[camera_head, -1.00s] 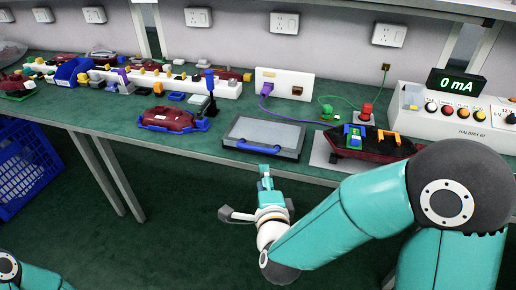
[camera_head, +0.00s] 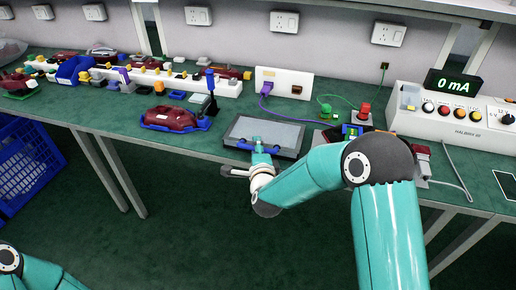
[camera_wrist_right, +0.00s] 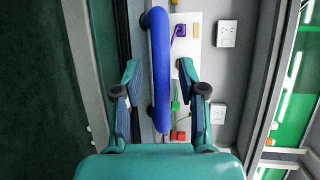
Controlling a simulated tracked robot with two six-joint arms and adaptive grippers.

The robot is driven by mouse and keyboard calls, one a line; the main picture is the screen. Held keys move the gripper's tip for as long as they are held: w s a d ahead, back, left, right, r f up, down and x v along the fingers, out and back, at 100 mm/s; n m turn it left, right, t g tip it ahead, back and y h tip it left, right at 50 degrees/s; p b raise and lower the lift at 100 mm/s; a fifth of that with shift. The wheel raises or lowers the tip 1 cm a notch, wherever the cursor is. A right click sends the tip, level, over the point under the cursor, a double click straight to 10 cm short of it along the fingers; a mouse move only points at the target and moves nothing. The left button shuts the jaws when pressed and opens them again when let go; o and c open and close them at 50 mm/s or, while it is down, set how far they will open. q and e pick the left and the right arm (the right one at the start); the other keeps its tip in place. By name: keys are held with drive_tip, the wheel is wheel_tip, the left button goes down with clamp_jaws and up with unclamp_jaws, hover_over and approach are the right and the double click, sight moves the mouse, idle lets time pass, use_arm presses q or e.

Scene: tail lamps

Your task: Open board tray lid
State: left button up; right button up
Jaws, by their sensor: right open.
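The board tray has a flat grey lid (camera_head: 268,130) that lies closed on the green bench, with a blue handle (camera_head: 235,144) along its front edge. My right gripper (camera_head: 258,147) is at the front of the handle and partly hides its middle. In the right wrist view the blue handle (camera_wrist_right: 159,45) runs lengthwise between the two spread fingers of my right gripper (camera_wrist_right: 158,72). The fingers stand apart on either side of the handle, with gaps showing. How deep the handle sits between them I cannot tell. My left gripper is out of view.
A maroon tail lamp (camera_head: 172,119) stands left of the tray. A white socket box (camera_head: 284,83) is behind it, and the meter unit (camera_head: 455,110) is at the right. My right forearm covers part of the bench right of the tray.

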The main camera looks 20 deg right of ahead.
clamp_jaws()
drive_tip(key=shift+f, duration=0.1)
drive_tip(key=shift+d, duration=0.1)
idle(0.3)
drive_tip(key=shift+d+r, duration=0.1)
drive_tip(key=shift+r, duration=0.1)
drive_tip(key=shift+r+p, duration=0.1)
drive_tip(key=shift+p, duration=0.25)
